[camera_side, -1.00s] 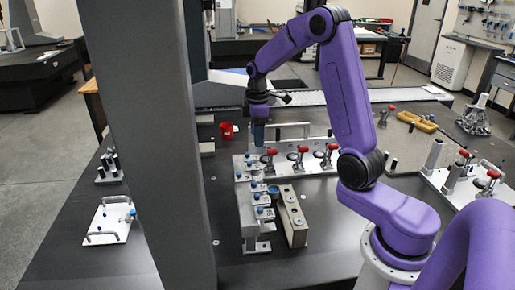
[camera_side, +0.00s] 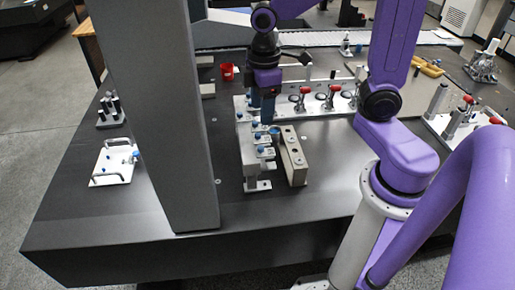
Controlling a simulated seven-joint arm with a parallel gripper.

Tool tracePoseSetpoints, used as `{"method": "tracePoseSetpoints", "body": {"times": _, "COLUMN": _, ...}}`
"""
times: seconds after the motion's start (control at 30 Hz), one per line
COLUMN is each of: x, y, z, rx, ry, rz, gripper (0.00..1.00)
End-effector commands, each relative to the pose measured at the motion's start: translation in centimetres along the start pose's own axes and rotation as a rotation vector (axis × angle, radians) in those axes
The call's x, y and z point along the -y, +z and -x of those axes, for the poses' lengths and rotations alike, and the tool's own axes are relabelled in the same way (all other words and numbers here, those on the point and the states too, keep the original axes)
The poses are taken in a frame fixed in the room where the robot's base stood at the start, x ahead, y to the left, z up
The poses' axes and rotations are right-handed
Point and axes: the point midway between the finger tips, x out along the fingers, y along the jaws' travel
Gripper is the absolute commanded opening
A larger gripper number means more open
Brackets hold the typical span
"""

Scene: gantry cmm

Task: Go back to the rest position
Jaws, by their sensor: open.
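My gripper (camera_side: 268,118) points down at the middle of the view, over or just behind the back end of the row of blue-tipped clamps. Its dark fingers are small here and the gap between them is hard to make out. I see nothing held in it. The grey fixture block with blue-tipped clamps (camera_side: 248,160) stands below it on the dark table. A beige block with holes (camera_side: 292,158) stands just right of that fixture. I cannot tell how much height lies between the fingertips and the clamps.
A thick grey column (camera_side: 158,120) stands at the left. A plate with red-knobbed clamps (camera_side: 318,106) lies behind the gripper's right side. A red cup (camera_side: 227,72) stands at the back. A white plate with handles (camera_side: 112,164) lies far left. The front of the dark table (camera_side: 120,225) is clear.

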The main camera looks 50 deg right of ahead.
Motion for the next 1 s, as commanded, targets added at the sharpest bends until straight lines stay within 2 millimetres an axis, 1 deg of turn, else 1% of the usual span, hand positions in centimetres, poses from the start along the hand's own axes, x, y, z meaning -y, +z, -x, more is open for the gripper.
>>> {"method": "tracePoseSetpoints", "body": {"times": 0.03, "x": 1.4, "y": 0.4, "z": 0.1, "rx": -0.002, "ry": 0.0, "rz": 0.016, "gripper": 0.6}}
{"method": "tracePoseSetpoints", "body": {"times": 0.2, "x": 5.4, "y": 2.1, "z": 0.2, "rx": -0.006, "ry": -0.002, "rz": 0.049, "gripper": 0.6}}
{"method": "tracePoseSetpoints", "body": {"times": 0.4, "x": 9.7, "y": 4.8, "z": 0.2, "rx": -0.011, "ry": -0.005, "rz": 0.087, "gripper": 0.6}}
{"method": "tracePoseSetpoints", "body": {"times": 0.5, "x": 11.4, "y": 6.3, "z": 0.2, "rx": -0.013, "ry": -0.007, "rz": 0.104, "gripper": 0.6}}
{"method": "tracePoseSetpoints", "body": {"times": 0.6, "x": 12.8, "y": 7.5, "z": 0.1, "rx": -0.014, "ry": -0.009, "rz": 0.119, "gripper": 0.6}}
{"method": "tracePoseSetpoints", "body": {"times": 0.7, "x": 13.6, "y": 8.5, "z": 0.0, "rx": -0.015, "ry": -0.01, "rz": 0.128, "gripper": 0.6}}
{"method": "tracePoseSetpoints", "body": {"times": 0.83, "x": 14.1, "y": 9.1, "z": -0.1, "rx": -0.015, "ry": -0.011, "rz": 0.133, "gripper": 0.6}}
{"method": "tracePoseSetpoints", "body": {"times": 1.0, "x": 14.2, "y": 9.2, "z": -0.1, "rx": -0.014, "ry": -0.011, "rz": 0.133, "gripper": 0.6}}
